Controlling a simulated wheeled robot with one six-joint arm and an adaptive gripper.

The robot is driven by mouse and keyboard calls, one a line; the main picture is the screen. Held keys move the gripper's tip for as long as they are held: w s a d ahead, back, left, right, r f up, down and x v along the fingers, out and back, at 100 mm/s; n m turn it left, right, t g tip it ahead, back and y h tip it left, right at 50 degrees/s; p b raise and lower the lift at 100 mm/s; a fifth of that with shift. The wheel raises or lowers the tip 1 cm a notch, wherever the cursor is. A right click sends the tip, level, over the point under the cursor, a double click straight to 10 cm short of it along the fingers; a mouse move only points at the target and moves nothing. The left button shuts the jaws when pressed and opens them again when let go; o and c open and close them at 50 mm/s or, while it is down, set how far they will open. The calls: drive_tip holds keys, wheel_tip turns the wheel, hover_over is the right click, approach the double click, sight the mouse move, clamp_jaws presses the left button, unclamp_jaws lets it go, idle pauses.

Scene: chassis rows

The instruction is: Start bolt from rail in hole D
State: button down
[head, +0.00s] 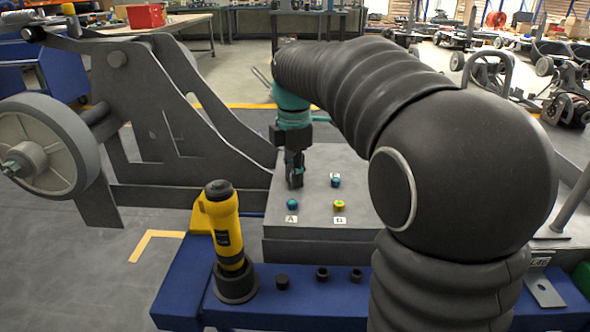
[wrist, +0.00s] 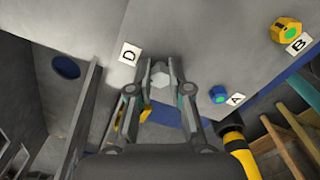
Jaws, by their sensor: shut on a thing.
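My gripper (head: 295,184) is above the far left part of the grey block (head: 310,240). In the wrist view my gripper (wrist: 160,70) is shut on a pale grey hex-headed bolt (wrist: 160,79). The label D (wrist: 129,53) lies flat on the block, just left of the fingertips. Hole D itself is hidden behind the bolt and fingers, and I cannot tell whether the bolt touches it. Label D does not show in the head view. The blue rail (head: 308,307) runs along the front, with several dark round pieces on it.
A blue-and-green bolt head (head: 292,204) sits by label A and a yellow one (head: 339,205) by label B. Another blue one (head: 335,181) sits behind. A yellow-and-black tool (head: 226,240) stands upright on the rail. A grey wheeled chassis (head: 160,120) rises at left.

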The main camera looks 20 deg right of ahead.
drive_tip(key=shift+m, duration=0.9)
drive_tip(key=m+p, duration=0.1)
drive_tip(key=m, duration=0.3)
drive_tip(key=shift+p, duration=0.4)
drive_tip(key=shift+m, duration=0.6)
drive_tip(key=m+p, duration=0.1)
drive_tip(key=m, duration=0.1)
drive_tip(key=shift+m, duration=0.3)
drive_tip(key=m, duration=0.2)
drive_tip(key=shift+f+m, duration=0.1)
drive_tip(key=shift+m, duration=0.2)
